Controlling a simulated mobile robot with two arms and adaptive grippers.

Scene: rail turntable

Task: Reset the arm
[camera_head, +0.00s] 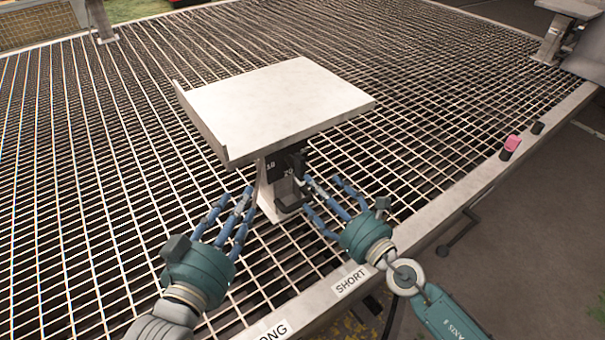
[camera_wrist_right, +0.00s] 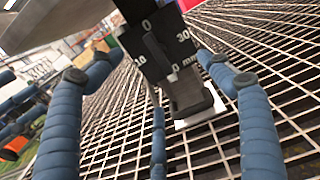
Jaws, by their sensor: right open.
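My left gripper (camera_head: 240,204) is open and empty, with its blue fingers spread just left of a small pedestal. My right gripper (camera_head: 322,192) is open just right of the same pedestal. Its fingers also show in the right wrist view (camera_wrist_right: 160,95), spread around empty space with the pedestal's block beyond them. I see no contact with it. The pedestal carries a black scale piece (camera_head: 275,167) with white numbers, which in the right wrist view (camera_wrist_right: 148,25) reads 0, 10 and 30 mm. A dark block (camera_wrist_right: 188,98) sits below it. Which part the task calls the arm, I cannot tell.
A pale flat plate (camera_head: 280,105) with a raised left edge tops the pedestal, above both hands. Open metal grating (camera_head: 430,90) surrounds it. The front rim has a SHORT label (camera_head: 351,281).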

